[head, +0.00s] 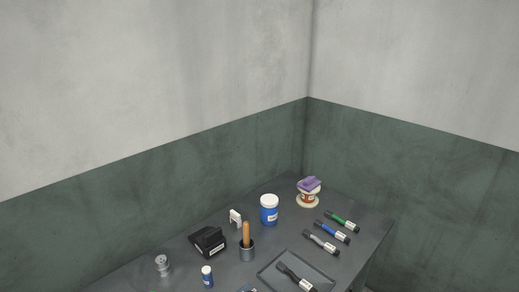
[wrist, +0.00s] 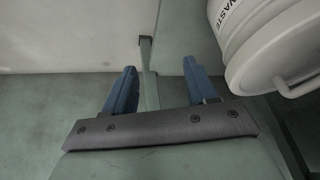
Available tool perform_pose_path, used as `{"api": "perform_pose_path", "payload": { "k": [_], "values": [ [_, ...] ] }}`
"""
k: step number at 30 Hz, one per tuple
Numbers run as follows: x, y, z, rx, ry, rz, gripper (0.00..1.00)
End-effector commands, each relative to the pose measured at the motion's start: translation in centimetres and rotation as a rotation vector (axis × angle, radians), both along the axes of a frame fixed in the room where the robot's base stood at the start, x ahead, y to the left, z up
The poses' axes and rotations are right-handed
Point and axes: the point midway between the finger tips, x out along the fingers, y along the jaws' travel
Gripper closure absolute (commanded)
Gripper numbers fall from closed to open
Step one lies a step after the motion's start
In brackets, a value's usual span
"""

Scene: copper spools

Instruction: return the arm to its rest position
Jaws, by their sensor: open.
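My gripper (wrist: 160,84) shows in the wrist view with its two blue fingers spread wide apart. I see nothing held between the fingers. Behind the gap are a pale wall and a green surface with a narrow upright green strip. My gripper and arm do not show in the head view, so where they are relative to the table cannot be told from there.
The dark table (head: 345,262) carries a blue jar (head: 269,211), a black box (head: 208,242), a wooden-handled tool (head: 246,234), several markers and a tray (head: 265,275). A white waste bin (wrist: 262,42) is close to the right finger in the wrist view.

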Motion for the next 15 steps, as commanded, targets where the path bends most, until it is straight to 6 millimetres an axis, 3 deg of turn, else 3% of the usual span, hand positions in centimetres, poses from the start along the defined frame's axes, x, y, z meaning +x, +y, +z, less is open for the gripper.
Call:
{"api": "perform_pose_path", "payload": {
  "k": [1,6,12,15],
  "values": [
    [-2.6,2.3,-0.6,0.016,0.065,0.035,0.43],
    [-11.0,8.3,-2.6,0.067,0.298,0.142,0.43],
    [-21.9,13.7,-2.9,0.112,0.585,0.271,0.43],
    [-27.0,15.4,-2.3,0.127,0.721,0.327,0.43]
  ]
}}
